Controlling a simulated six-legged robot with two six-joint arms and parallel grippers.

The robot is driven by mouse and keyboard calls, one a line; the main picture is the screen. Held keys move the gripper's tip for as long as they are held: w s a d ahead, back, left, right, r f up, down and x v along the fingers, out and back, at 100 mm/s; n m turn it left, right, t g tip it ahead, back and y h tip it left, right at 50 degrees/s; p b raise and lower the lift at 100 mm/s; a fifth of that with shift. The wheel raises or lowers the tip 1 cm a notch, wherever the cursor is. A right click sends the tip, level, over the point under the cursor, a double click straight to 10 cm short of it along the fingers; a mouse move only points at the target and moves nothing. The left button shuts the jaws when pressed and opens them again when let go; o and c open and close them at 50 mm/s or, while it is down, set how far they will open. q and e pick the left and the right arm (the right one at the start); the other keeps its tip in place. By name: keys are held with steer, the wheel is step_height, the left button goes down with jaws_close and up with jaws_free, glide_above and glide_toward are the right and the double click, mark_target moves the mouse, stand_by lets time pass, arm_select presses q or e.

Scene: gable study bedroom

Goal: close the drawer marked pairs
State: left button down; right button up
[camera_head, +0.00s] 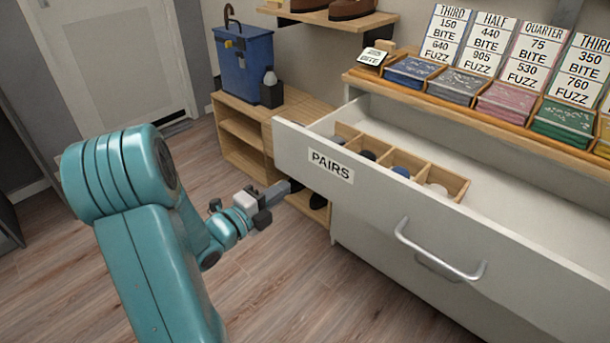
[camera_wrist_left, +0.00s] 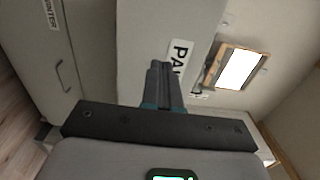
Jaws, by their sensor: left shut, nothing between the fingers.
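The drawer marked PAIRS (camera_head: 375,205) is pulled well out of the white cabinet, with its label at the left of the front and a metal bar handle (camera_head: 440,255) further right. A wooden divider tray (camera_head: 455,183) inside it holds small dark, blue and pale items. My left gripper (camera_head: 283,188) is shut and empty, low by the left end of the drawer front. In the left wrist view, its closed fingers (camera_wrist_left: 160,82) point at the drawer front (camera_wrist_left: 145,40) beside the partly hidden label; I cannot tell whether they touch. My right gripper is not in view.
A wooden shelf unit (camera_head: 240,150) with a blue box (camera_head: 243,65) stands left of the cabinet. Card trays (camera_head: 411,70) and signs line the cabinet top. In the left wrist view, another drawer front (camera_wrist_left: 60,60) with a handle shows. The wooden floor (camera_head: 280,290) before the drawer is clear.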

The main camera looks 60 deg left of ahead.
mark_target(312, 169)
arm_select(q)
steer(key=x, duration=0.8)
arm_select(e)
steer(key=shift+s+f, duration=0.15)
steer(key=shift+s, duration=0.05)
arm_select(q)
steer(key=shift+f, duration=0.1)
